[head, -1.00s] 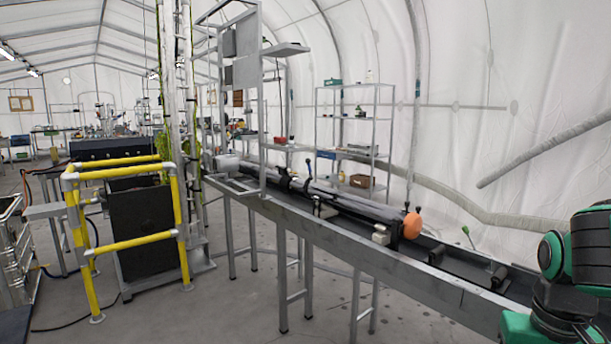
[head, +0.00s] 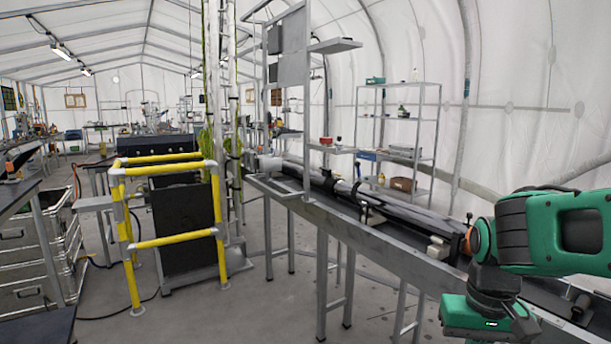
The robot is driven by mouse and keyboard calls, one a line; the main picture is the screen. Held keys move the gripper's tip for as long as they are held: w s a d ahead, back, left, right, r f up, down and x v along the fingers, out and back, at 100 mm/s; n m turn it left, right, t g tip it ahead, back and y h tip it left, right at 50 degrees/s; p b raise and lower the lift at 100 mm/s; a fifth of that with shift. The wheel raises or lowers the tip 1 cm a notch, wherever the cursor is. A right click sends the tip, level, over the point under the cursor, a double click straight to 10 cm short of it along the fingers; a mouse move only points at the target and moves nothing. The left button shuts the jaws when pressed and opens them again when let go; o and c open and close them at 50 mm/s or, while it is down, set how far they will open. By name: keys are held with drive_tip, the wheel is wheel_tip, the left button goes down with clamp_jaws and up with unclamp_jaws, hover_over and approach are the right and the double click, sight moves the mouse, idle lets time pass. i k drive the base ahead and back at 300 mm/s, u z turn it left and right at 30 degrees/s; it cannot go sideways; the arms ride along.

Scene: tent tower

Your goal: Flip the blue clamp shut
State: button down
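The blue clamp (head: 357,170) appears as a small upright handle beside the long dark tube (head: 405,208), which lies along the grey metal beam. The handle is small and far off, and its lower part is hard to make out. It seems to stand up rather than lie flat. My green and black arm folds in at the right, well to the near side of the clamp and apart from it. My gripper's fingers do not show.
The grey beam (head: 345,232) on legs runs from the middle to the lower right. A yellow railing (head: 180,243) surrounds a black box. Metal cases (head: 30,260) stand at the left. A shelf rack (head: 425,130) stands behind the beam. Floor is open between railing and beam.

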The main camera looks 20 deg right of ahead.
sight(357, 163)
drive_tip(key=i, duration=1.2)
drive_tip(key=z, duration=0.55)
